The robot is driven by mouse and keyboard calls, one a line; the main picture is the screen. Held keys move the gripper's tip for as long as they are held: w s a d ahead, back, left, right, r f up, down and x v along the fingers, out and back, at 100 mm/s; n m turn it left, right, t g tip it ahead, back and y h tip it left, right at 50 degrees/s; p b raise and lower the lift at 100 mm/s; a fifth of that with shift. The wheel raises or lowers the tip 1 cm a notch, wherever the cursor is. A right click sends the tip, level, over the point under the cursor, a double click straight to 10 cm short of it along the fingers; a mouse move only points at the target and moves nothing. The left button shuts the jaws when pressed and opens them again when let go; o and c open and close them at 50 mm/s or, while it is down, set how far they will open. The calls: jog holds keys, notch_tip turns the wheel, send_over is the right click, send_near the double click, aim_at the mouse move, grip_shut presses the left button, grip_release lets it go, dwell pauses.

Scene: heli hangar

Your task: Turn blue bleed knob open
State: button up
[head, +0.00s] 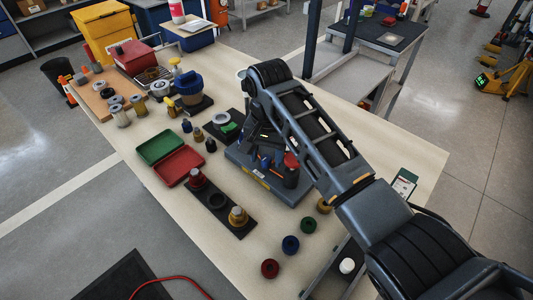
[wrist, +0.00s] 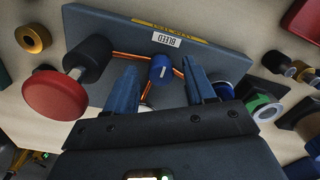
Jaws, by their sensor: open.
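The blue bleed knob (wrist: 161,74) sits on the grey panel (wrist: 215,45) in the wrist view, with a short white mark on its face. Copper-coloured lines run to it from both sides. A white BLEED label (wrist: 166,40) appears upside down beyond it. My gripper (wrist: 160,66) is open, its two blue fingers on either side of the knob with gaps showing. I cannot tell how deep the fingertips reach. In the head view the panel (head: 245,178) lies on the table under my arm, which hides much of it.
A red-capped black valve (wrist: 55,95) stands on the panel left of my gripper in the wrist view; a blue and silver fitting (wrist: 232,82) is on the right. In the head view, red (head: 180,166) and green (head: 160,147) trays and several small parts lie on the table.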

grip_shut()
dwell(0.5)
jog(key=shift+n+p, duration=0.3)
jog(key=n+p, duration=0.2)
jog(key=shift+r+n, duration=0.1)
jog(key=shift+n, duration=0.3)
jog(key=n+p, duration=0.2)
jog(key=n, duration=0.8)
jog(key=shift+w+p, duration=0.1)
jog(key=shift+p, duration=0.25)
jog(key=shift+n, duration=2.2)
